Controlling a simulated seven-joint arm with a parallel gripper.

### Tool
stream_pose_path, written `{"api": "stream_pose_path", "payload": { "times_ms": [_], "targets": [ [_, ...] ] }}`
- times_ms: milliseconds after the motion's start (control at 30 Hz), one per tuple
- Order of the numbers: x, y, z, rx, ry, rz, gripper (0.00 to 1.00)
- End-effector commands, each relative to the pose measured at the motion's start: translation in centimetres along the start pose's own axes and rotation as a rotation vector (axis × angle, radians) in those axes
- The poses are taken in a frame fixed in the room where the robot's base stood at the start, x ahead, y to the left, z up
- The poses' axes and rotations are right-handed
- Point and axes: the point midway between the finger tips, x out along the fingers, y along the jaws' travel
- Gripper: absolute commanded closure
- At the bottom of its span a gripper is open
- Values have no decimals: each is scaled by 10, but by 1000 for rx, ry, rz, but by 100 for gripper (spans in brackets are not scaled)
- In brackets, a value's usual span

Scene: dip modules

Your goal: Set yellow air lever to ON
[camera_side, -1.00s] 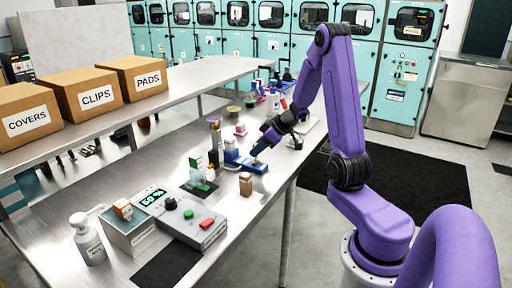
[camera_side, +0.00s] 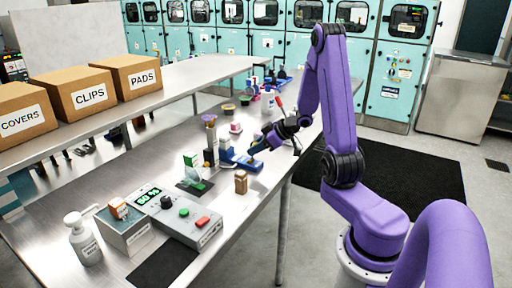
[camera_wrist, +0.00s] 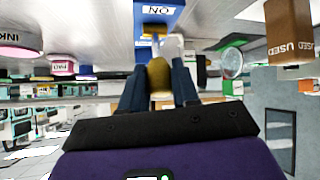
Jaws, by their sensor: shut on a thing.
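The yellow lever knob (camera_wrist: 158,78) shows in the wrist view between the dark blue fingers of my gripper (camera_wrist: 158,85), which is shut on it. Just beyond it is a blue block (camera_wrist: 158,14) with a white ON label, upside down in this view. In the side view my gripper (camera_side: 254,149) reaches down to the blue lever base (camera_side: 242,163) on the steel table. The fingers hide the knob there, and I cannot tell the lever's exact angle.
A brown USED block (camera_wrist: 288,32) is near the lever, also in the side view (camera_side: 241,182). An INK jar (camera_wrist: 18,42) and a pink PAD block (camera_wrist: 63,67) are nearby. A control box (camera_side: 180,218) with a green display stands toward the table's front.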

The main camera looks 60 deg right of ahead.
Motion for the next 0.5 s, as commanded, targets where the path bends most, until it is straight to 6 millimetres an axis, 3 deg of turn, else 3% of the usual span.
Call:
{"api": "stream_pose_path", "payload": {
  "times_ms": [133,167,200,500],
  "targets": [
    [-1,1,0,1,1,2,100],
    [-1,1,0,0,1,2,60],
    [-1,1,0,1,1,2,48],
    [-1,0,0,0,0,1,48]
  ]
}}
